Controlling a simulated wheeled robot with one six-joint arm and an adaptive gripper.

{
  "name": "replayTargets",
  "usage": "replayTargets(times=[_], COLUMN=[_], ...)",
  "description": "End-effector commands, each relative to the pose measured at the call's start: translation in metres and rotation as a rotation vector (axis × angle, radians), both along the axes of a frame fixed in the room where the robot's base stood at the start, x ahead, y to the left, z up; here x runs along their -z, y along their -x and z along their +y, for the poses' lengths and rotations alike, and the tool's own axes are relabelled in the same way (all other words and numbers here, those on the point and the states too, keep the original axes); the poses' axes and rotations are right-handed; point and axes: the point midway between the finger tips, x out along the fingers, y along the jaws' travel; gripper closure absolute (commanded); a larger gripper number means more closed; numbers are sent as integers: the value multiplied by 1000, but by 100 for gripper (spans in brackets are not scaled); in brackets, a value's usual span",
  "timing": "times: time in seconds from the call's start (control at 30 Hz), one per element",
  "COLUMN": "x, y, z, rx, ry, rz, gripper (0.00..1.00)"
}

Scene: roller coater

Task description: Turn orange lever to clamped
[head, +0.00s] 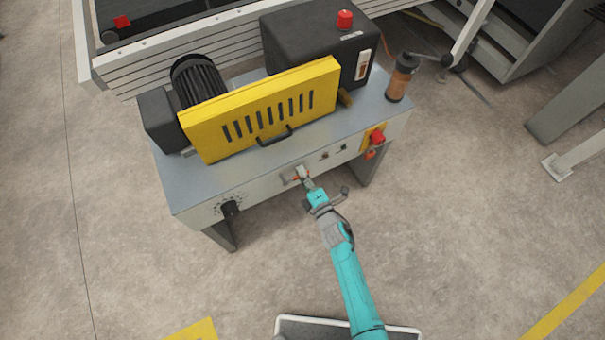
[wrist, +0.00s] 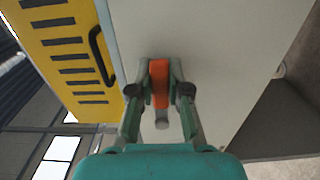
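The orange lever (wrist: 159,84) is between the two fingers of my gripper (wrist: 160,68) in the wrist view. The fingers lie close against both its sides, and I see no clear gap. A grey round stub (wrist: 161,124) shows just below the lever. The lever's base and any position marks are hidden.
A yellow slotted guard (head: 262,108) with a black handle (head: 274,136) sits above the panel. A black knob (head: 229,208) is on the panel's left and a red switch (head: 376,138) on its right. An orange-brown cylinder (head: 400,80) stands at the right corner. Floor in front is mostly clear.

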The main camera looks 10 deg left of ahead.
Motion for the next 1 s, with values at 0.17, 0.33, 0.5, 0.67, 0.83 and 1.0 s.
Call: replayTargets(times=[0.17,0.33,0.5,0.67,0.83,1.0], x=[0,2,6,13,22,31], y=[0,0,0,1,2,5], z=[0,0,0,1,4,7], rx=[0,0,0,-1,-1,-1], ry=[1,-16,-72,-165,-292,-428], rz=[1,12,50,113,200,290], gripper=[100,100,100,100,100,100])
